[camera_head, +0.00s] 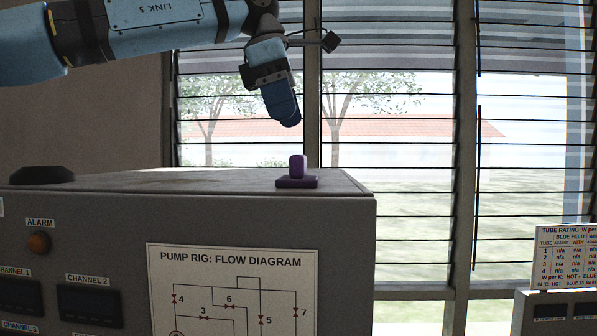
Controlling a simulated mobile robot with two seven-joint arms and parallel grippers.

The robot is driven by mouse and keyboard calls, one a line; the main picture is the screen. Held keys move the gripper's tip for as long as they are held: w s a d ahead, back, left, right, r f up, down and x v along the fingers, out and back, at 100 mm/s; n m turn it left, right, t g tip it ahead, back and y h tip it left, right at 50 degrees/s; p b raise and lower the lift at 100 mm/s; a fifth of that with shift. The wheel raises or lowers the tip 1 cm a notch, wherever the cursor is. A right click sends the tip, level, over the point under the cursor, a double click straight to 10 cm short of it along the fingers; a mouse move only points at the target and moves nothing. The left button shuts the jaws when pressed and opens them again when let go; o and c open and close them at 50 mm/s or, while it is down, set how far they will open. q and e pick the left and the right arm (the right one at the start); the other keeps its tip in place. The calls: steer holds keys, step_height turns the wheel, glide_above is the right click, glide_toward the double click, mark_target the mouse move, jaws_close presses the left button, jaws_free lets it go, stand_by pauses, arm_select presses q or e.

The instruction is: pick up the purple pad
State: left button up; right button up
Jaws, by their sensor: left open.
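The purple pad (297,181) lies on top of the grey cabinet, close to its front right corner. It has a flat base with a small upright knob on it. My left gripper (290,121) hangs above the pad, pointing down, with a clear gap between them. It is open and holds nothing that I can see. Its fingers overlap from this side, so the space between them is hidden. My right gripper is not in view.
The grey cabinet top (190,180) is mostly bare. A dark domed fitting (42,175) sits at its left end. The front carries a flow diagram (232,290) and an alarm lamp (38,243). Louvred windows stand behind. A smaller cabinet with a sign (566,257) stands at right.

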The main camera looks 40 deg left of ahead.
mark_target(299, 159)
arm_select(q)
steer(key=x, duration=0.2)
steer(key=shift+w+f, duration=0.2)
steer(key=shift+f, duration=0.15)
steer(key=shift+d+f+p, duration=0.1)
steer(key=shift+f+p, duration=0.15)
steer(key=shift+p, duration=0.05)
steer(key=p+x, duration=0.1)
steer(key=x, duration=0.2)
steer(key=shift+f, duration=0.3)
steer(key=shift+w+f, duration=0.25)
steer(key=shift+f, duration=0.25)
steer(key=c, duration=0.7)
